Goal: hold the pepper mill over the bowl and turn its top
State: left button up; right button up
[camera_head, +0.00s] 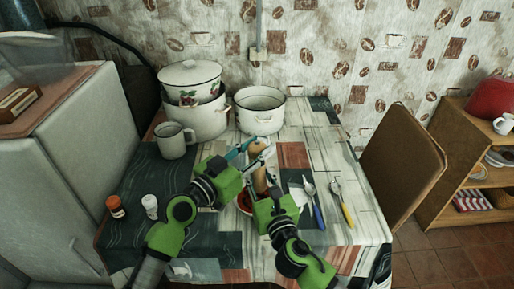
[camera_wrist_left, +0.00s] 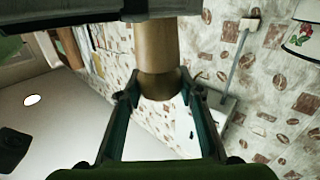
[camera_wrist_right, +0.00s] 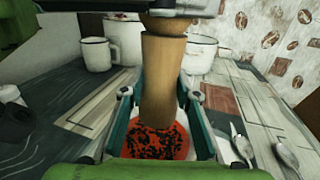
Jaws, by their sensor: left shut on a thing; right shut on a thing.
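The wooden pepper mill (camera_head: 259,168) stands roughly upright above the bowl (camera_head: 243,204) on the table. My left gripper (camera_head: 258,149) is shut on the mill's top; the left wrist view shows its fingers on both sides of the wood (camera_wrist_left: 160,86). My right gripper (camera_head: 260,188) is shut on the mill's body, lower down; in the right wrist view the body (camera_wrist_right: 160,85) stands between its fingers. The bowl holds red food with black specks (camera_wrist_right: 158,145). In the head view my right gripper hides much of the bowl.
A white mug (camera_head: 173,141), a lidded pot on another pot (camera_head: 200,122) and an open pot (camera_head: 260,112) stand behind. Two shakers (camera_head: 150,206) stand at the left. Cutlery (camera_head: 315,200) lies to the right. A chair (camera_head: 403,155) stands at the right edge.

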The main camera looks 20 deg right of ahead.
pick_arm(q)
jog(key=shift+g+h, duration=0.3)
jog(key=shift+g, duration=0.1)
jog(key=shift+f+m+g+h, duration=0.2)
jog(key=shift+m+g+h, duration=0.1)
jog(key=shift+m+g, duration=0.35)
jog(key=shift+w+a+m+g+h, duration=0.1)
jog(key=shift+m+g+h, duration=0.3)
jog(key=shift+m+g, duration=0.6)
jog(key=shift+w+m+g+h, duration=0.1)
jog(key=shift+m+g+h, duration=0.4)
jog(key=shift+g, duration=0.75)
jog(key=shift+s+m+g, duration=0.1)
jog(key=shift+m+g, duration=0.35)
jog(key=shift+g, duration=0.15)
jog(key=o, duration=1.1)
jog(key=shift+r, duration=0.1)
jog(key=a, duration=0.4)
jog(key=s+a, duration=0.1)
jog(key=a, duration=0.7)
jog(key=shift+s, duration=0.2)
